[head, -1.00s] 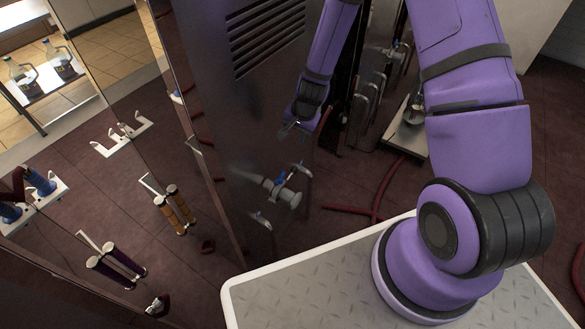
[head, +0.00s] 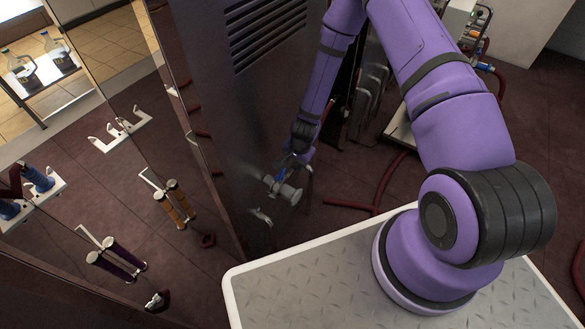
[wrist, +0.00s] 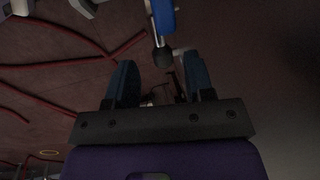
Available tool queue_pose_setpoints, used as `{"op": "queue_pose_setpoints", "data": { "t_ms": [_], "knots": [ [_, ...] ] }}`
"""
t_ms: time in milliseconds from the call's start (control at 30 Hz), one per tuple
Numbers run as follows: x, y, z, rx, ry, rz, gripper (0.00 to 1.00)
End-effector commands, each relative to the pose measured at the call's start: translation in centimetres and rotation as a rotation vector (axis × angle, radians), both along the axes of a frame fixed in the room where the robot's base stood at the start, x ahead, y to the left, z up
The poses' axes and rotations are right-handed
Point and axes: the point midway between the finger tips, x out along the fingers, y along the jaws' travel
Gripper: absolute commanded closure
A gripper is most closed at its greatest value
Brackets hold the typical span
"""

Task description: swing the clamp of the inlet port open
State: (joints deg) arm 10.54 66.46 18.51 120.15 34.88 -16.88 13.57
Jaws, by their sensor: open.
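The inlet port (head: 288,192) is a grey metal pipe stub on the side of the dark cabinet in the head view. A blue lever (head: 281,176) sits at it; I cannot tell clearly whether it is the clamp's handle. In the wrist view the blue lever (wrist: 163,17) ends in a dark round knob (wrist: 163,57), just ahead of and between my fingertips. My gripper (wrist: 160,72) is open, with two blue fingers apart and nothing between them. In the head view my gripper (head: 290,163) is close above the port, and its tips partly hide the lever.
The dark cabinet (head: 235,110) stands directly left of my arm. Red hoses (head: 350,205) lie on the dark floor. Racks with orange (head: 175,208) and purple (head: 123,258) cylinders are at left, behind or reflected in glossy panels.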

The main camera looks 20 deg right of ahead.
Motion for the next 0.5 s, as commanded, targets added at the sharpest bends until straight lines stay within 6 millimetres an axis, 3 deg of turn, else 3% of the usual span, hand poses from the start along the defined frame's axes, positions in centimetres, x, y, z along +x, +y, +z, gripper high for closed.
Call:
{"op": "queue_pose_setpoints", "data": {
  "t_ms": [200,500],
  "knots": [
    [0.4,0.4,-3.0,0.001,0.002,-0.001,0.52],
    [0.7,0.6,-4.6,0.000,0.000,0.000,0.52]
  ]
}}
